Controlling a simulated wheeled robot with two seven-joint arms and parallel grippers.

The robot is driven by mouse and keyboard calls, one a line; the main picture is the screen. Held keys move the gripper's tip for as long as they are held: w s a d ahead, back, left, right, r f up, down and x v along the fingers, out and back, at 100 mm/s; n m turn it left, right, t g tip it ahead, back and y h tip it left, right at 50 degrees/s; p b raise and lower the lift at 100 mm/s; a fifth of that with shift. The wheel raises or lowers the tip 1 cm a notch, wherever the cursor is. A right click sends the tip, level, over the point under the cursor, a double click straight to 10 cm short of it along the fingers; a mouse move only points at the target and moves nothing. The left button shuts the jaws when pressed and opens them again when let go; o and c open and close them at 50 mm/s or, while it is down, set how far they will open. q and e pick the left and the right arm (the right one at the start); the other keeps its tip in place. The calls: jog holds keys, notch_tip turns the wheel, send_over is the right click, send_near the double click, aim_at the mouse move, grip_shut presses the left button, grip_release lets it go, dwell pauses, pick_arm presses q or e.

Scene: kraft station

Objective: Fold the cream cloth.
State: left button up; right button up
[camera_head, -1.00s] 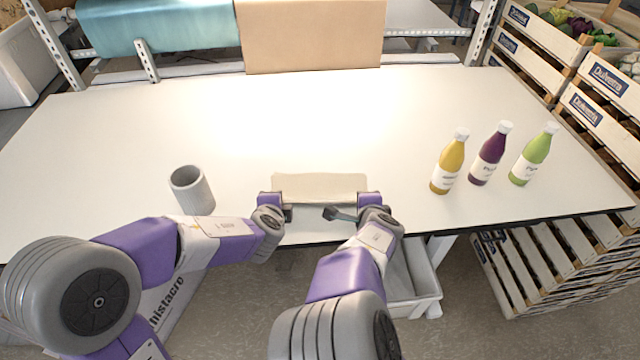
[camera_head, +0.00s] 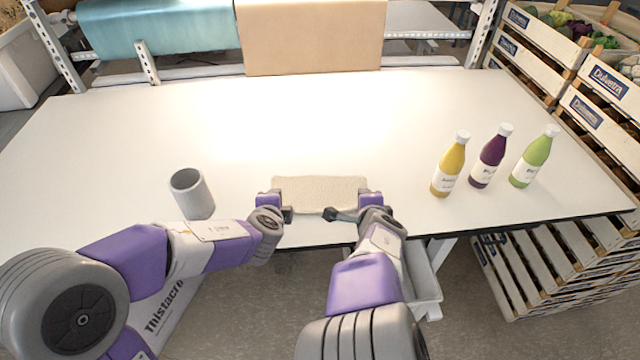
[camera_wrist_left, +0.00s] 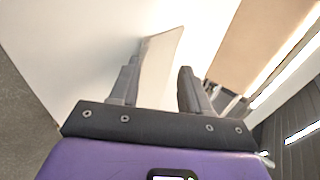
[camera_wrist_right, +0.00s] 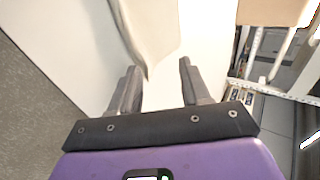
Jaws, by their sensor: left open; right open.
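The cream cloth (camera_head: 322,193) lies as a wide, short rectangle near the table's front edge, between my two grippers in the head view. My left gripper (camera_head: 287,214) is at its left front corner and my right gripper (camera_head: 332,214) at its right front corner. In the left wrist view the cloth (camera_wrist_left: 160,68) reaches between the open fingers (camera_wrist_left: 158,88). In the right wrist view the cloth (camera_wrist_right: 143,38) has a corner near the open fingers (camera_wrist_right: 160,88). Whether either gripper touches the cloth is unclear.
A grey cup (camera_head: 192,194) stands to the left on the white table (camera_head: 250,120). Yellow (camera_head: 449,165), purple (camera_head: 491,157) and green (camera_head: 535,157) bottles stand at the right. The table behind the cloth is clear. Crates (camera_head: 530,45) stand beyond the right edge.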

pick_arm(q)
jog(key=s+r, duration=0.5)
jog(key=r, duration=0.2)
jog(key=shift+s+r, duration=0.3)
pick_arm(e)
jog(key=s+r, duration=0.5)
jog(key=r, duration=0.2)
jog(key=shift+s+r, duration=0.25)
jog(key=shift+r, duration=0.05)
